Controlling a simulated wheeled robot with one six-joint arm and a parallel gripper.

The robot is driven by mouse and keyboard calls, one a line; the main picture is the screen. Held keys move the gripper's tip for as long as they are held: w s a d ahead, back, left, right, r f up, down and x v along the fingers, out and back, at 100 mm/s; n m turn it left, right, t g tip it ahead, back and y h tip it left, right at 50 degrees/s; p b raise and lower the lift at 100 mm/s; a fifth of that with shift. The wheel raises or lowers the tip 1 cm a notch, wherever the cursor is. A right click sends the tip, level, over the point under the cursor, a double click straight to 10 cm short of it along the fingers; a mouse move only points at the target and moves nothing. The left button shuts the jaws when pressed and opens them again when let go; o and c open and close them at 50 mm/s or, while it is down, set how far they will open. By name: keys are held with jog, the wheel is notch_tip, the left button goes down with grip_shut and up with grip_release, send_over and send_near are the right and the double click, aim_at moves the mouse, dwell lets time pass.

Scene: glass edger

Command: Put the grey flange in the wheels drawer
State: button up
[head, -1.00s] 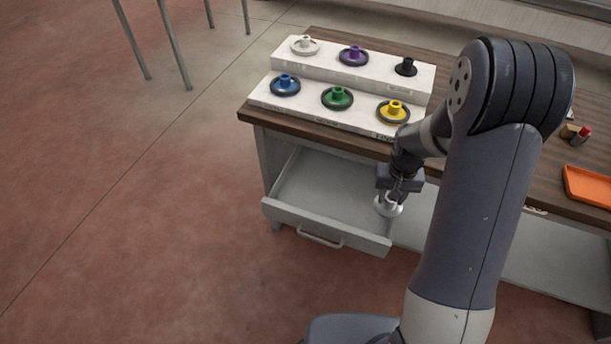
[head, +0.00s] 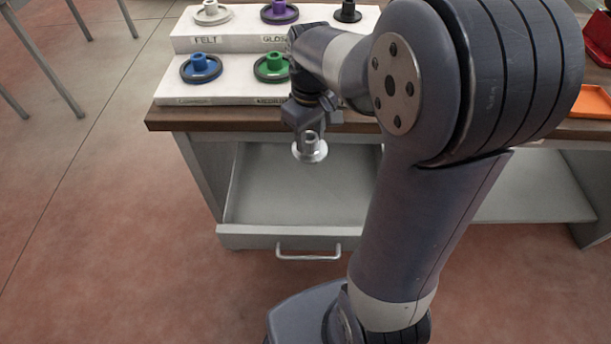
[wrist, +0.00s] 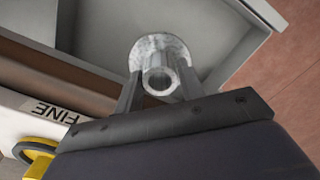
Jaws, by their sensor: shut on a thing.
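The grey flange (head: 310,150) is a pale metal disc with a hub. It hangs from my gripper (head: 310,127), which is shut on its hub. In the wrist view the flange (wrist: 160,56) sits between the two fingers (wrist: 157,88), with its disc beyond the hub. The open drawer (head: 295,192) under the table is pulled out, and its visible floor is empty. The flange is above the back part of the drawer, near the table edge. I cannot read a label on the drawer.
A stepped white rack (head: 240,92) on the wooden table holds several coloured flanged pieces, including a blue one (head: 200,68) and a green one (head: 270,67). A yellow one (wrist: 38,155) is beside the FINE label. An orange tray (head: 592,102) lies at right.

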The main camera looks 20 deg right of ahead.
notch_tip(320, 180, down, 18)
jog(key=b, duration=0.2)
jog(key=shift+b, duration=0.3)
jog(key=shift+f, duration=0.15)
jog(key=o, duration=1.2)
notch_tip(320, 180, up, 12)
jog(key=shift+r+p, duration=0.2)
jog(key=shift+p, duration=0.7)
